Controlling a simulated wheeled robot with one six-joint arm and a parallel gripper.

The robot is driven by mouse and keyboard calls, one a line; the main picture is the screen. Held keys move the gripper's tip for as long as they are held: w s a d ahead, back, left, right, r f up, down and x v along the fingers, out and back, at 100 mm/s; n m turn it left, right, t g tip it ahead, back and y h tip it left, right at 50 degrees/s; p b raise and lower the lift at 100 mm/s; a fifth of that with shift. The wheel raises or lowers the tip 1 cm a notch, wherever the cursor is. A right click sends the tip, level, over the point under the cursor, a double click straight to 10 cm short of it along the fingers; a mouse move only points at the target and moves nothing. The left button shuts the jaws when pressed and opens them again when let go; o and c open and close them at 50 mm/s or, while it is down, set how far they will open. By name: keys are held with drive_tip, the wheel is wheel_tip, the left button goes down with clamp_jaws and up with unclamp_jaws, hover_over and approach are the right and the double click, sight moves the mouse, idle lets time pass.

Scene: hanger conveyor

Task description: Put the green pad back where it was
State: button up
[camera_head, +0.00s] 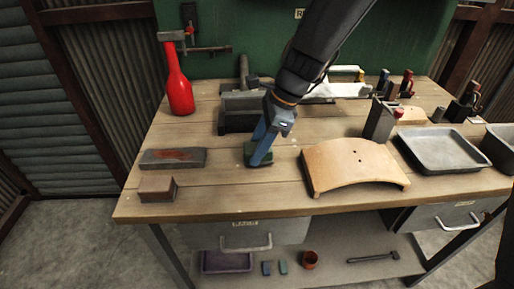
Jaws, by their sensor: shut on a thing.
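The green pad (259,160) is on or just above the wooden bench top, in front of the dark grey vise-like block. My gripper (257,158) reaches down from the upper right and is shut on the green pad. The blue fingers hide part of the pad. Whether the pad touches the bench, I cannot tell.
Left are a red bottle (174,88), a grey block with a reddish top (173,158) and a brown block (157,188). A curved wooden board (352,166) and metal tray (443,150) are right. A dark block (235,112) stands behind. The front middle is clear.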

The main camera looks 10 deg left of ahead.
drive_tip(key=shift+f, duration=0.3)
drive_tip(key=o, duration=1.2)
drive_tip(key=shift+f, duration=0.1)
drive_tip(key=shift+c, duration=0.2)
drive_tip(key=b+v, duration=0.1)
drive_tip(key=v, duration=1.1)
drive_tip(key=shift+d, duration=0.1)
